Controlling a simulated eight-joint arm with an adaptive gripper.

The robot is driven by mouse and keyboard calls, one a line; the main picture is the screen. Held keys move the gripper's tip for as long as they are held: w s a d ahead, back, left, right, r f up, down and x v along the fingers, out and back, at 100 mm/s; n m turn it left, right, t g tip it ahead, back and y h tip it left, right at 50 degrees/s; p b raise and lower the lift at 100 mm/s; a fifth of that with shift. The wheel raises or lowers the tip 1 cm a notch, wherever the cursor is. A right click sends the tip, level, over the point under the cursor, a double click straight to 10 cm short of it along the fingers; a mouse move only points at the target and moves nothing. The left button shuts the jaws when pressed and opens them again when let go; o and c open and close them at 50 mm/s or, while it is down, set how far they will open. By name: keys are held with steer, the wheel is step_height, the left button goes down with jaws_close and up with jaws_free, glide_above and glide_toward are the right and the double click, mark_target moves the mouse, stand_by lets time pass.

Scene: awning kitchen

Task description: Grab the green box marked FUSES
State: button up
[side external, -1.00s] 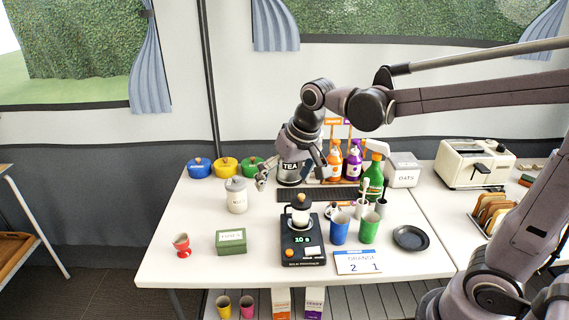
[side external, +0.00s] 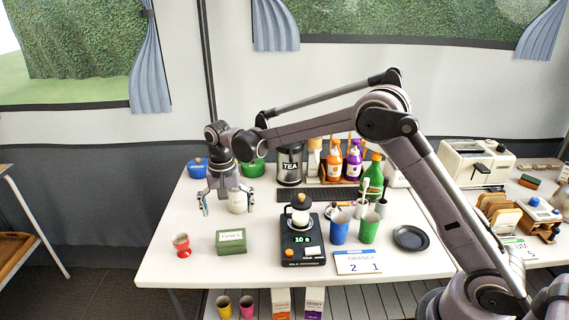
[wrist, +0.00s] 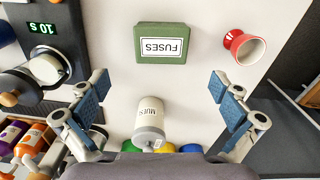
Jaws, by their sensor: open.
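The green box (side external: 231,241) with a white label stands on the front left of the white table. In the wrist view the green box (wrist: 162,43) shows its FUSES label upside down, at the top middle. My gripper (side external: 227,208) is open and points down at the left of the table, behind the box and apart from it. In the wrist view my gripper (wrist: 160,92) has its blue-padded fingers spread wide, with nothing held. A white canister (wrist: 149,118) stands between the fingers in that view, nearer than the box; the canister (side external: 239,201) is partly hidden by the gripper in the side view.
A red egg cup (side external: 181,244) stands left of the box. A black scale (side external: 303,243) with a jar on it is to the right. Colored pots (side external: 197,168) line the back left. The table in front of the box is clear.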

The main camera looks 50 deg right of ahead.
mark_target(231, 236)
step_height(231, 236, down, 11)
steer(key=shift+w+a+r, duration=0.1)
steer(key=shift+r, duration=0.1)
steer(key=c, duration=1.1)
